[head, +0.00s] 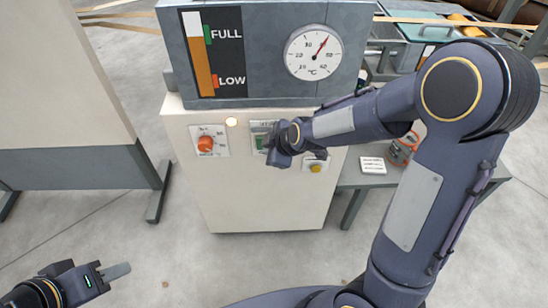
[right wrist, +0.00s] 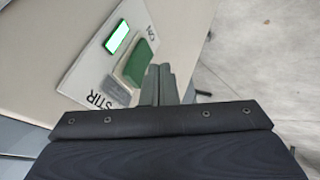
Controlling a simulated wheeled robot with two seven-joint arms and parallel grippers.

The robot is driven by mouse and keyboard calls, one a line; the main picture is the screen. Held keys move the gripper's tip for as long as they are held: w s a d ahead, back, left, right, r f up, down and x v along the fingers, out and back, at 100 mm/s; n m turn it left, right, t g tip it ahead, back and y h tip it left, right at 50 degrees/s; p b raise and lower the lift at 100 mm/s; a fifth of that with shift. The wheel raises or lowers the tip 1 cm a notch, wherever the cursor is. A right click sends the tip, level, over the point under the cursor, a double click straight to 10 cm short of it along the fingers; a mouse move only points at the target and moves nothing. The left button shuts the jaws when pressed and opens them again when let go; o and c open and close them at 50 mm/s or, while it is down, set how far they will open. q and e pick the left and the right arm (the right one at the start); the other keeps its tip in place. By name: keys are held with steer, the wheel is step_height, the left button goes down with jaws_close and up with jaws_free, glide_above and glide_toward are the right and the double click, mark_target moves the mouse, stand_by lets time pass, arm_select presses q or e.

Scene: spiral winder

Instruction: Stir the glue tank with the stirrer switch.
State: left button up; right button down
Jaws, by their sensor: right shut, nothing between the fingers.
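The glue tank (head: 265,88) is a grey box on a cream cabinet, with a FULL/LOW level gauge (head: 212,50) and a round °C dial (head: 313,52). The stirrer switch (right wrist: 131,62) is a green rocker on a pale plate marked STIR and ON. A small lamp (right wrist: 118,36) on that plate glows green. In the head view my right arm partly hides the plate (head: 262,126). My right gripper (right wrist: 160,72) is shut and empty, its tips right beside the rocker; I cannot tell whether they touch. My left gripper (head: 120,271) is low at left, away from the cabinet, its opening unclear.
An orange knob (head: 206,144) and a lit lamp (head: 231,122) sit left of the switch; a yellow button (head: 316,168) sits to its right. A grey side table (head: 350,180) holds a white labelled block (head: 373,165) and a can (head: 402,150). A cream panel stands at left. The floor in front is clear.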

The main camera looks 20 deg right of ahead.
steer(key=shift+w+d+r, duration=0.1)
steer(key=shift+w+d, duration=0.15)
steer(key=shift+w, duration=0.55)
steer(key=shift+w+d+r+g, duration=0.1)
steer(key=shift+w+r+g, duration=0.05)
steer(key=shift+w+g, duration=0.25)
steer(key=shift+r, duration=0.15)
steer(key=shift+r+p, duration=0.65)
steer(key=shift+p, duration=0.05)
steer(key=shift+s, duration=0.15)
